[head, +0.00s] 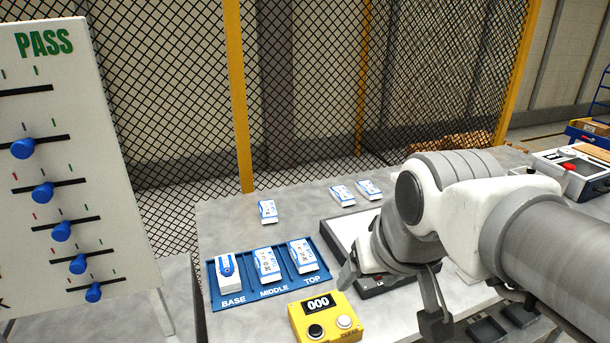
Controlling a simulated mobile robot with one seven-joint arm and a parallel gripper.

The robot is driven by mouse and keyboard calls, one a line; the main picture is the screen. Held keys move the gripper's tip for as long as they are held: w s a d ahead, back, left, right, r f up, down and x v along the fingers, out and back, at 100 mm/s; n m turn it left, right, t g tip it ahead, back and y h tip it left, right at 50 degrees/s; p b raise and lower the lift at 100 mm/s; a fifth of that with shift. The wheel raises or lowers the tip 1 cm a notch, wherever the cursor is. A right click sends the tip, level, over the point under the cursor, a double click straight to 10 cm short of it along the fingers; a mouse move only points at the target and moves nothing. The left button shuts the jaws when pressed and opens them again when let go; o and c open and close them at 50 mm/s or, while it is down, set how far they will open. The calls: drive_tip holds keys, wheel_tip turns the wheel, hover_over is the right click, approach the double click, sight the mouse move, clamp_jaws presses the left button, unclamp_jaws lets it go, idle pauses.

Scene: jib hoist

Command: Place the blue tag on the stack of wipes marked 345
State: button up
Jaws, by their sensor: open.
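White-and-blue wipes packs lie in the blue tray (210,272), one each in the slots lettered BASE (229,284), MIDDLE (267,264) and TOP (302,256). The BASE pack has a darker blue rounded shape (227,265) on it; I cannot tell if this is the blue tag or print. More packs lie loose behind, one at the left (267,211) and two at the right (342,195). No marking 345 is legible. My gripper (393,298) is open, its fingers apart, right of the tray and above the table. My arm hides part of the table.
A yellow counter box (325,318) reading 000, with black and white buttons, stands before the tray. A grey-framed, pale-topped device (342,233) is partly behind my gripper. A PASS board (80,150) with blue sliders stands left. A mesh fence (300,120) is behind.

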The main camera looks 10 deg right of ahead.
drive_tip(key=s, duration=0.1)
drive_tip(key=s+d, duration=0.1)
drive_tip(key=s+f, duration=0.1)
drive_tip(key=s, duration=0.1)
drive_tip(key=shift+d+f, duration=0.1)
drive_tip(key=shift+d, duration=0.15)
drive_tip(key=shift+w, duration=0.1)
drive_tip(key=c, duration=0.3)
drive_tip(key=shift+c, duration=0.2)
drive_tip(key=shift+a, duration=0.15)
